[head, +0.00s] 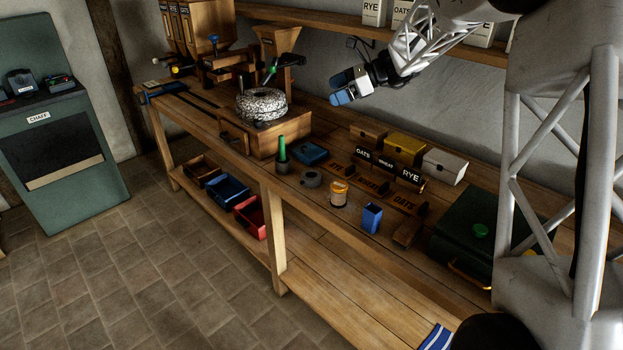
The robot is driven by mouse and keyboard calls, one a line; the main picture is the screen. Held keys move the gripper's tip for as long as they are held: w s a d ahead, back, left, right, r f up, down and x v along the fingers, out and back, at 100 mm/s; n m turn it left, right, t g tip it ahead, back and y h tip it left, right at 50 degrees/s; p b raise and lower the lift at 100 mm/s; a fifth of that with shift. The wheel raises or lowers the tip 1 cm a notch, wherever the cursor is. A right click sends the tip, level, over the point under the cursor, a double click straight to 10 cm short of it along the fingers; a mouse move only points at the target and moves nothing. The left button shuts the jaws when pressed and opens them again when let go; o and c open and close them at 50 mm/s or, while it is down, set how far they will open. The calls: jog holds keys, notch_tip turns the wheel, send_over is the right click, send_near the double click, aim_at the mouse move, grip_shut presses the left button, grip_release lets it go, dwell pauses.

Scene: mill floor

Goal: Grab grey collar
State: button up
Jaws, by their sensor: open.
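The grey collar looks to be the small dark grey ring (311,179) lying flat on the wooden bench (310,222), near its front edge. It sits between a dark cup with a green handle (282,152) and an orange-and-white jar (339,192). My gripper (340,88) has blue fingertips and is open and empty. It is in the air near the back wall, well above the bench and apart from the ring. Nothing covers the ring in the head view.
A stone mill (261,104) stands left of the ring. A blue square tray (311,153) lies just behind it. A blue cup (372,218), labelled boxes (403,149) and a dark green case (477,229) stand to the right. Several coloured bins (228,189) sit on the lower shelf.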

jog(key=w+f+m, duration=0.1)
jog(key=w, duration=0.2)
send_near(314, 175)
jog(key=a, duration=0.1)
jog(key=a+f, duration=0.1)
jog(key=shift+a+f+y, duration=0.3)
jog(key=shift+a+y, duration=0.1)
jog(key=shift+x, duration=1.25)
jog(key=shift+w, duration=0.1)
jog(key=shift+x, duration=2.65)
jog(key=shift+w+f, duration=0.1)
jog(key=shift+f, duration=0.05)
